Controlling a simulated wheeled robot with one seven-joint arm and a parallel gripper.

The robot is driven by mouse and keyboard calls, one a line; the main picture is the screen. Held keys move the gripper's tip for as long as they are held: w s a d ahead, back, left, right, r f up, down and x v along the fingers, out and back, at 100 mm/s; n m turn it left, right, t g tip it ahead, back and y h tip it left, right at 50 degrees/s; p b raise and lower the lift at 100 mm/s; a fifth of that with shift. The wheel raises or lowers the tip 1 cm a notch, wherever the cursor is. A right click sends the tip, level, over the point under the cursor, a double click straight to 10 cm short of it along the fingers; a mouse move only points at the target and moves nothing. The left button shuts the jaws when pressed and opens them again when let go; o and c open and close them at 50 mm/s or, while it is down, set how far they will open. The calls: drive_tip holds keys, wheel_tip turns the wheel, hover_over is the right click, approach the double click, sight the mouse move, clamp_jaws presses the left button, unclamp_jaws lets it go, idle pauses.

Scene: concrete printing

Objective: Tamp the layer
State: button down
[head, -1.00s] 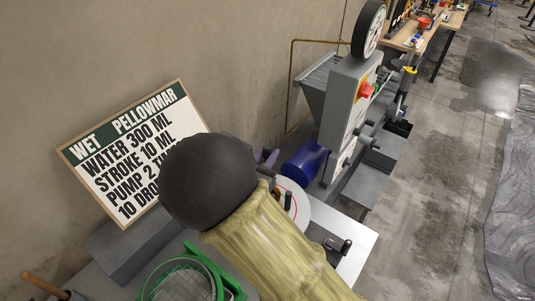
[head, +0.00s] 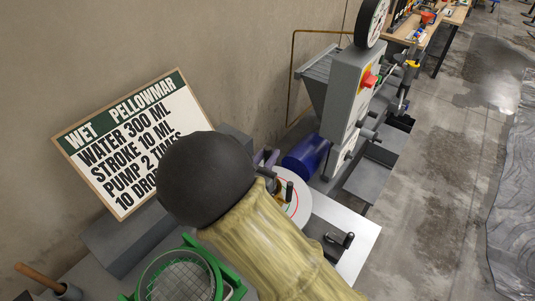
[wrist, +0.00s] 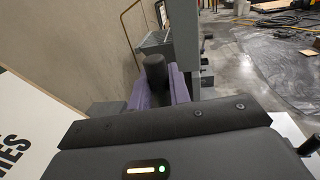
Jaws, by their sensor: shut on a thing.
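In the wrist view, my gripper (wrist: 158,88) has purple fingers closed on a dark cylindrical handle (wrist: 155,68), which stands up between them. In the head view, a bit of my gripper (head: 266,158) shows past the dark ball-shaped joint of my arm. It is beside a white round plate (head: 301,207) with a red ring, on which a small dark upright post (head: 289,191) shows. My arm covers much of the plate. The lower end of the held thing and any layer beneath it are hidden.
A grey machine (head: 350,95) with a dial and a red switch stands behind the plate, a blue cylinder (head: 305,157) at its foot. A recipe sign (head: 125,140) leans at the wall. A green-framed sieve (head: 180,277) sits at the front. Open floor lies to the right.

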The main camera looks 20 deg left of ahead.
sight(267, 147)
drive_tip(key=shift+r+p, duration=1.6)
drive_tip(key=shift+r, duration=0.25)
drive_tip(key=shift+w+a+f, duration=0.1)
drive_tip(key=shift+w+a, duration=0.25)
drive_tip(key=shift+w, duration=0.3)
drive_tip(key=shift+f, duration=0.1)
